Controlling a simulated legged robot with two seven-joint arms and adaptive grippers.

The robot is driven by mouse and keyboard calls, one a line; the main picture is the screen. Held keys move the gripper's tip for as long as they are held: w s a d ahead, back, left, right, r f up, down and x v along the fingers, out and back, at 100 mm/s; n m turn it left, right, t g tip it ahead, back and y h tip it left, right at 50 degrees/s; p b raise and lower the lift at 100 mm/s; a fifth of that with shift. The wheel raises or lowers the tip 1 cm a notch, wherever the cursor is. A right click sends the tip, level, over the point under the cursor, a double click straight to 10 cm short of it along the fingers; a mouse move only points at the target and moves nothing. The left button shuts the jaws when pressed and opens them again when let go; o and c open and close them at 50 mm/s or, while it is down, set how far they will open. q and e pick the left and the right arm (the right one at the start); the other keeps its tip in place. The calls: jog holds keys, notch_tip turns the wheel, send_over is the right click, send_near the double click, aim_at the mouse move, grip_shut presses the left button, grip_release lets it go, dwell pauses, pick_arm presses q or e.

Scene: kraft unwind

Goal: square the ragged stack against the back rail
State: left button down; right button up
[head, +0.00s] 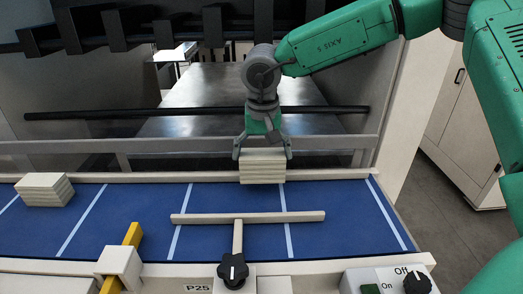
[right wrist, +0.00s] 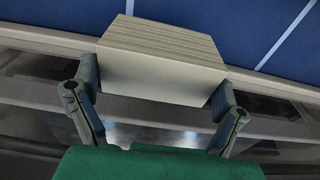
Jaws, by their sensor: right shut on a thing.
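A cream stack of thin layers (head: 262,168) stands at the back edge of the blue belt, in front of the back rail (head: 130,177). My right gripper (head: 262,153) is shut on it from above, one finger on each short side. In the right wrist view the stack (right wrist: 160,62) sits between both fingers of the gripper (right wrist: 155,88), and its layers look nearly even. I cannot tell whether it touches the rail or rests fully on the belt. A second cream stack (head: 44,190) lies at the far left of the belt, its layers slightly uneven. My left gripper is out of view.
The blue belt (head: 110,235) has white cross lines. A cream T-shaped bar (head: 238,240) with a black knob (head: 233,271) crosses its front middle. A yellow bar (head: 131,236) in a cream block stands front left. A control box (head: 387,280) is front right.

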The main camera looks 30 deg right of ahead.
aim_at(263, 160)
jog(key=shift+f, duration=0.65)
jog(key=shift+f, duration=0.1)
jog(key=shift+s+f, duration=0.15)
jog(key=shift+s+a+p, duration=0.4)
jog(key=shift+s+p, duration=0.15)
jog(key=shift+s, duration=0.05)
dwell(0.8)
jog(key=shift+s+a+p, duration=0.2)
jog(key=shift+s+p, duration=0.05)
jog(key=shift+p, duration=0.5)
dwell(0.5)
jog(key=o, duration=1.1)
